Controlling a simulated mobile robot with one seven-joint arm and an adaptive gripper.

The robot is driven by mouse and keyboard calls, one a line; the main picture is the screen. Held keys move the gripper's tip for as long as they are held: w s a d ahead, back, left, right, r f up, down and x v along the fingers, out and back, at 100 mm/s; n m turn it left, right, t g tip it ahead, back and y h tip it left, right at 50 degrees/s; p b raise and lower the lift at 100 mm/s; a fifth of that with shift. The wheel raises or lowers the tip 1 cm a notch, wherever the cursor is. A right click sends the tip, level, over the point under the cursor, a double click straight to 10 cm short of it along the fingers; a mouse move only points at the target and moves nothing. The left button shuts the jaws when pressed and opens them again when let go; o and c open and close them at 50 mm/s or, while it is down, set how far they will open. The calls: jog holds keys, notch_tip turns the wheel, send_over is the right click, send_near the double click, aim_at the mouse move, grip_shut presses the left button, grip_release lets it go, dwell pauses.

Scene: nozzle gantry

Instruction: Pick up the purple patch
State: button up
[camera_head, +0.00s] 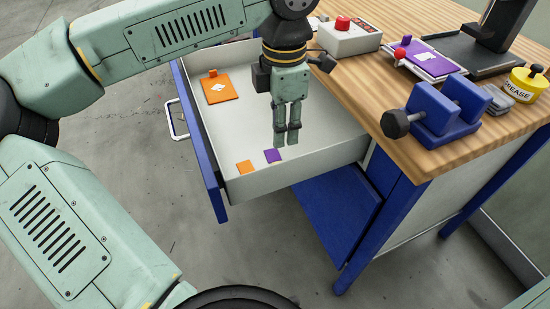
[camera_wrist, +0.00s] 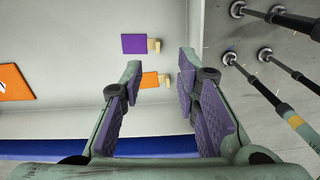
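The purple patch (camera_head: 273,156), a small flat square, lies on the floor of the open drawer near its front wall. In the wrist view the purple patch (camera_wrist: 133,44) has a beige tab at its right edge and lies beyond my fingertips. A small orange patch (camera_head: 245,168) lies beside it; in the wrist view this orange patch (camera_wrist: 149,80) shows between my fingers. My gripper (camera_head: 286,142) points down over the drawer, just above and right of the purple patch. In the wrist view my gripper (camera_wrist: 160,70) has its fingers apart with nothing between them.
The drawer (camera_head: 228,132) has raised walls around the patches. A larger orange plate (camera_head: 219,89) lies at its back left.

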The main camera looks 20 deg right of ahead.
aim_at(278, 158)
notch_tip(278, 158, down, 4)
jog(key=shift+f, duration=0.1)
jog(key=shift+w+a+f+p, duration=0.15)
jog(key=shift+f+p, duration=0.1)
jog(key=shift+f, duration=1.05)
jog(key=shift+a+f+p, duration=0.1)
jog(key=shift+f+p, duration=0.15)
jog(key=shift+f, duration=1.05)
grip_shut()
